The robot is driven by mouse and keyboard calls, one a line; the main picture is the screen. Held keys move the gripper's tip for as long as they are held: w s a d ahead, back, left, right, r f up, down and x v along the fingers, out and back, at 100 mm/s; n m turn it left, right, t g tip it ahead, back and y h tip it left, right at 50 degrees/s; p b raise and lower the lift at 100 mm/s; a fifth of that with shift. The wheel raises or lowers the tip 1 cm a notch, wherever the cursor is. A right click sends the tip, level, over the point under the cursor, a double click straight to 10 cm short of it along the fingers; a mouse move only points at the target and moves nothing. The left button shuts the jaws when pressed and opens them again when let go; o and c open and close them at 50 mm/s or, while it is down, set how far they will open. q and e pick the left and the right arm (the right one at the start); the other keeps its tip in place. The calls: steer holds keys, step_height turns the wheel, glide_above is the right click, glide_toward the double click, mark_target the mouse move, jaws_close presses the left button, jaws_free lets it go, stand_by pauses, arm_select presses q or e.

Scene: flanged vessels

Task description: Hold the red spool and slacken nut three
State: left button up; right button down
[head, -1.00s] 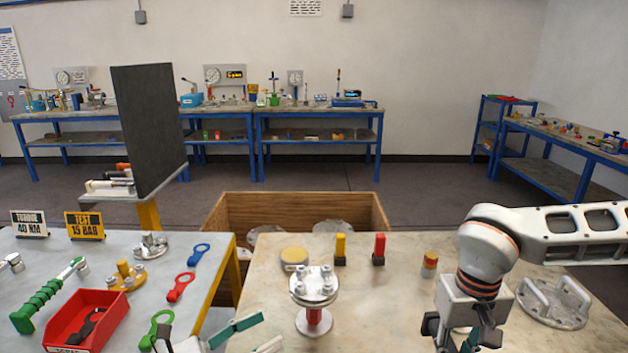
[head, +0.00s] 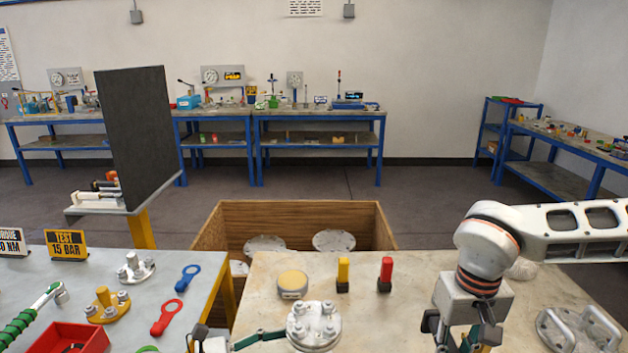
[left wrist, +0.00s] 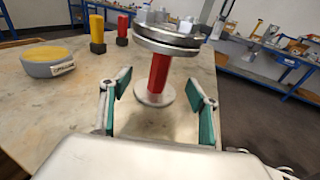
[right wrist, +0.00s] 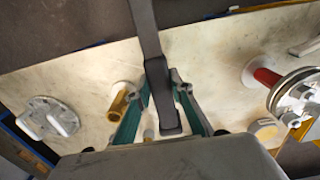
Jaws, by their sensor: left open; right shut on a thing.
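The red spool (left wrist: 158,72) stands upright on the bench, with a round foot below and a metal flange (head: 314,325) with several nuts on top. In the right wrist view the red spool (right wrist: 266,77) is at the right, well away from that gripper. My left gripper (left wrist: 160,82) is open, its green fingers either side of the red stem with visible gaps. No number shows on the nuts, so I cannot tell nut three. My right gripper (right wrist: 163,85) is shut on a dark, flat-handled tool (right wrist: 158,75), whose far end is out of view.
A yellow-topped round pad (head: 292,284), a yellow block (head: 343,275) and a red block (head: 386,274) stand behind the spool. A handled flange plate (head: 578,330) lies at the right. A wooden crate (head: 225,222) stands beyond the bench. Spanners and a red bin (head: 70,338) are on the left table.

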arm_select(q)
steer(key=shift+x, duration=2.75)
steer(key=c, duration=1.6)
steer(key=shift+o, duration=0.2)
